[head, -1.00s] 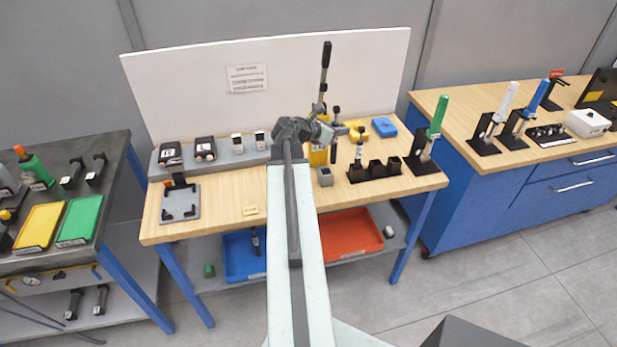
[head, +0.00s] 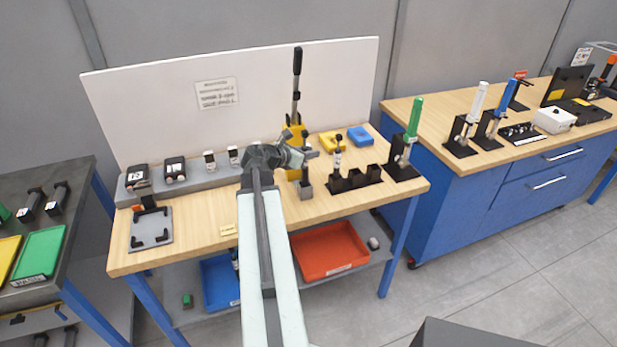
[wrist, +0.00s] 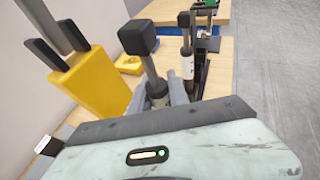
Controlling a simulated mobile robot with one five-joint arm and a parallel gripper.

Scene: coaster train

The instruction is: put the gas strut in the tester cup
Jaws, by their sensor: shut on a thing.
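The gas strut (head: 305,174) has a black cap and a dark body; its cap and grey rod show in the wrist view (wrist: 146,50). My gripper (head: 305,153) is shut on it and holds it upright. The small grey tester cup (head: 306,190) stands on the wooden bench in front of the yellow tester (head: 297,131) with its tall black-topped lever. The strut's lower end is at the cup's rim in the head view; I cannot tell whether it is inside. The cup is hidden in the wrist view.
A black rack (head: 355,179) with one similar strut (head: 337,152) stands to the right, beside a green-handled tool (head: 414,118). Yellow (head: 331,142) and blue (head: 361,136) blocks lie behind the rack. The tester (wrist: 92,82) is close on the left in the wrist view.

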